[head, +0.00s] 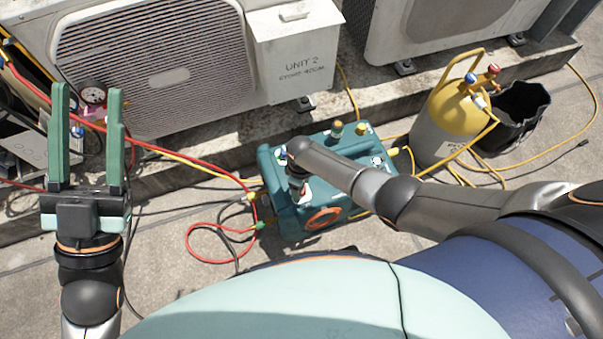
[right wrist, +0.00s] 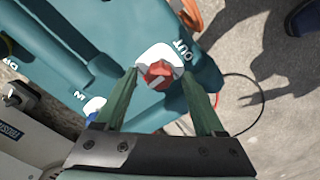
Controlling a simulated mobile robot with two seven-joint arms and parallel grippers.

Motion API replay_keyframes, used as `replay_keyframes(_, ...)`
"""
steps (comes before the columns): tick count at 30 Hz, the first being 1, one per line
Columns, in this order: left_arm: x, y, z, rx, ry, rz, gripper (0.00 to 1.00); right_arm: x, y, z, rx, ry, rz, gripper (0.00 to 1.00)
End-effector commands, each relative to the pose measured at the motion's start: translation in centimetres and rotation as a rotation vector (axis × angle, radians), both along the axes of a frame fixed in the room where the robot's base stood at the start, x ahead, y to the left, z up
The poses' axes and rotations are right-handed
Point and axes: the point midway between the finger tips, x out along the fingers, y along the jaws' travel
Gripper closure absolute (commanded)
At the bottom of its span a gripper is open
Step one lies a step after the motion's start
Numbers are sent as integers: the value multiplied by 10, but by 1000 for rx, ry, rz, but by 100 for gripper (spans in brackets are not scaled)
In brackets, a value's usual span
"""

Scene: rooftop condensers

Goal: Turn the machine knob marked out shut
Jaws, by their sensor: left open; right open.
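The teal machine (head: 278,208) sits on the ground in the middle of the head view, partly covered by my right arm. In the right wrist view, a red knob (right wrist: 158,72) sits on a white plate beside the lettering OUT on the machine's teal body (right wrist: 125,35). My right gripper (right wrist: 162,80) is open, with its green fingers on either side of the red knob. I cannot tell whether they touch it. A blue knob (right wrist: 95,105) is left of the gripper. My left gripper (head: 87,90) is open and empty at the left of the head view.
A yellow-topped cylinder (head: 447,120) and a black bucket (head: 520,108) stand right of the machine. Red and yellow hoses (head: 190,230) lie around it. A condenser marked UNIT 2 (head: 293,65) stands behind on a concrete ledge. A gauge (head: 93,95) shows behind my left gripper.

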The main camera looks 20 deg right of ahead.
Motion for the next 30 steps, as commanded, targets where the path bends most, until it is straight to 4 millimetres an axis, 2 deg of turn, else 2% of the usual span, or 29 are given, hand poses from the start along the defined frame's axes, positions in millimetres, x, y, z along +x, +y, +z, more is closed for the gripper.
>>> replay_keyframes(6,28,5,-46,-1,230,43,50,0,-1,15,0,-1,0,29)
replay_keyframes(15,47,11,-118,-1,542,91,50,0,0,34,0,-1,0,29)
replay_keyframes(23,45,14,-183,3,807,122,50,0,0,51,0,0,-1,29)
replay_keyframes(30,29,16,-240,12,1048,143,50,0,-1,67,-1,1,-2,29)
